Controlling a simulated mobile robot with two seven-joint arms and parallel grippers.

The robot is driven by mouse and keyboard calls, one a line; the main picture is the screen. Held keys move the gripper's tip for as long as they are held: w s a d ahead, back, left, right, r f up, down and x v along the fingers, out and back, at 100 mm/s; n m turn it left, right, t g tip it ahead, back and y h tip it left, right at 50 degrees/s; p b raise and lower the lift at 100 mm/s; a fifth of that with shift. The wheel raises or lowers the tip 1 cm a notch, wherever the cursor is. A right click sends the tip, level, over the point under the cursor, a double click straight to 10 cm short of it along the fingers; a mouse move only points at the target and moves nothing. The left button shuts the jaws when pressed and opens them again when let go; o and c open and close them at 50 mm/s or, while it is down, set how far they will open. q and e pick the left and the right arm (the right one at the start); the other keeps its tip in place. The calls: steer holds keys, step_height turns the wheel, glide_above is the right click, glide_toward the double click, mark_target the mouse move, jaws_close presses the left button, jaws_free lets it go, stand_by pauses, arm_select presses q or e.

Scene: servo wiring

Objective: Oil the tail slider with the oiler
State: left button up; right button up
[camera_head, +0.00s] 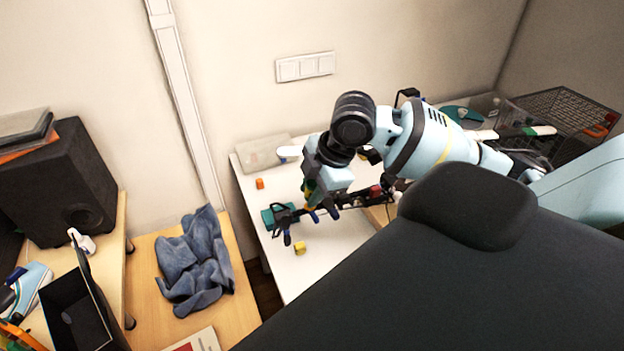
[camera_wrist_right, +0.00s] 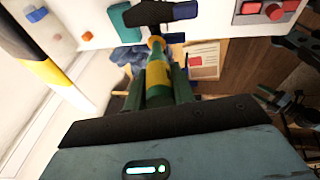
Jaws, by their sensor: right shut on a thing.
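My right gripper (camera_head: 324,184) is shut on the oiler, a slim green and yellow bottle (camera_head: 309,194), above the white table. In the right wrist view the oiler (camera_wrist_right: 157,72) stands between the dark green fingers, its tip pointing away from the palm. A black model assembly (camera_head: 345,199) with blue parts lies below and beside the gripper. Its black and blue end (camera_wrist_right: 160,12) shows just beyond the oiler's tip in the wrist view. I cannot single out the tail slider or tell whether the tip touches it. My left gripper is not in view.
The white table (camera_head: 333,248) holds a teal block (camera_head: 268,217), an orange cube (camera_head: 260,183) and a yellow piece (camera_head: 299,248). A wire basket (camera_head: 562,112) stands at the back right. A blue cloth (camera_head: 196,262) lies on the wooden surface at left, near a black speaker (camera_head: 62,185).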

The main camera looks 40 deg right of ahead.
steer(key=shift+r, duration=0.1)
stand_by(0.3)
steer(key=a+v, duration=0.1)
steer(key=v, duration=0.7)
steer(key=shift+w+a+r+p, duration=0.2)
steer(key=shift+a+r+p, duration=0.15)
steer(key=shift+a+r, duration=0.2)
stand_by(0.6)
stand_by(0.5)
